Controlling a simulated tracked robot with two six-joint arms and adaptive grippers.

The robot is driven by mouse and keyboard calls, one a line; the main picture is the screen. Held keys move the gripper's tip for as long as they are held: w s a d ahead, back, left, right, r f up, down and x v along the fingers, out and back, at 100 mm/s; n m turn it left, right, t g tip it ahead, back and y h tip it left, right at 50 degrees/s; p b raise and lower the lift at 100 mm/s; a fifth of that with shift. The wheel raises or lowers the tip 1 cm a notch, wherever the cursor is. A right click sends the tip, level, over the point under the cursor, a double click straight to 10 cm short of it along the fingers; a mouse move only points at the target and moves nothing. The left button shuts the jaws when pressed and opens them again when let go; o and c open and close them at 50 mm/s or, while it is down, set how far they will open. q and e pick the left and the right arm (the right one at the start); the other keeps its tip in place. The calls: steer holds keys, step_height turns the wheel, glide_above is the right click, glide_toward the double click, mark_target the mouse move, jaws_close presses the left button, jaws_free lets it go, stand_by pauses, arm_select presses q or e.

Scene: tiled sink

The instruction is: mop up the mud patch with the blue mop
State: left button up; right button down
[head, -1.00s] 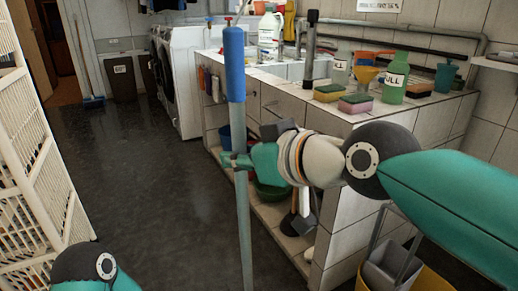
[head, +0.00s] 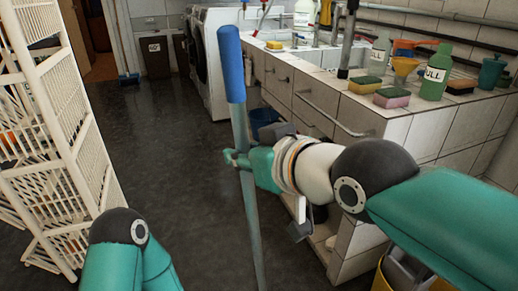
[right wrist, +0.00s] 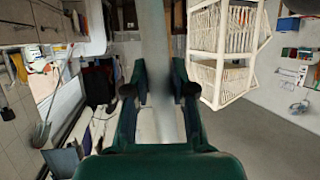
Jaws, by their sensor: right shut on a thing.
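The blue mop shows as a long grey pole (head: 249,215) with a blue grip (head: 231,68) at its top. It stands nearly upright, leaning slightly, with its top toward the left. My right gripper (head: 236,158) is shut on the pole below the blue grip. In the right wrist view the pole (right wrist: 155,55) passes between the fingers of my right gripper (right wrist: 158,95). The mop's lower end runs out of the bottom of the head view, so its head is hidden. No mud patch shows on the dark floor. My left gripper is out of view; only part of that arm shows.
A white slatted rack (head: 60,150) stands close on the left. The tiled sink counter (head: 385,125) runs along the right, with bottles and sponges on it. A washing machine (head: 225,60) and bins (head: 156,58) stand at the back. The dark floor (head: 160,150) between is clear.

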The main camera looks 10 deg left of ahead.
steer(key=shift+w+a+p, duration=1.25)
steer(key=shift+a+p, duration=0.05)
steer(key=shift+a, duration=1.35)
steer(key=w+d+b, duration=0.3)
steer(key=w+d, duration=0.2)
steer(key=d, duration=0.3)
steer(key=shift+w+d+b, duration=0.35)
steer(key=shift+w+b, duration=0.05)
